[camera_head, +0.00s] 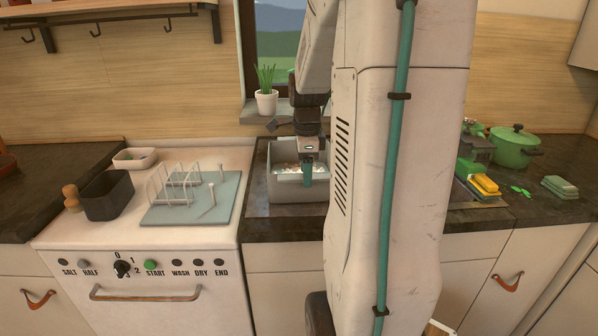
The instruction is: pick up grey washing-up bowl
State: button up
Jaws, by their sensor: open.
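The grey washing-up bowl (287,192) is a rectangular tub set in the sink, left of my arm's upright body. Its inside shows whitish, speckled contents, too small to make out. My gripper (308,181) points down at the bowl's right part, with its teal finger in front of or over the near wall. The gripper is open. I cannot tell whether a finger touches the wall. My arm hides what lies just right of the bowl.
A dish rack (182,190) on a grey-blue mat, a dark bin (108,196) and a small pale tub (134,158) stand left. A potted plant (266,102) is behind the sink. Right are yellow sponges (485,185) and a green pot (514,151).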

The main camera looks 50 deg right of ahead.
jog(key=f, duration=0.4)
jog(key=shift+w+f, duration=0.2)
jog(key=shift+f, duration=0.1)
grip_shut()
jog(key=shift+r, duration=0.15)
jog(key=shift+r, duration=1.65)
jog(key=s+a+r, duration=0.1)
jog(key=s+a, duration=0.7)
jog(key=s, duration=0.5)
jog(key=shift+s+a+r, duration=0.15)
jog(key=shift+s+r, duration=0.1)
jog(key=shift+s, duration=0.05)
jog(key=shift+w, duration=0.1)
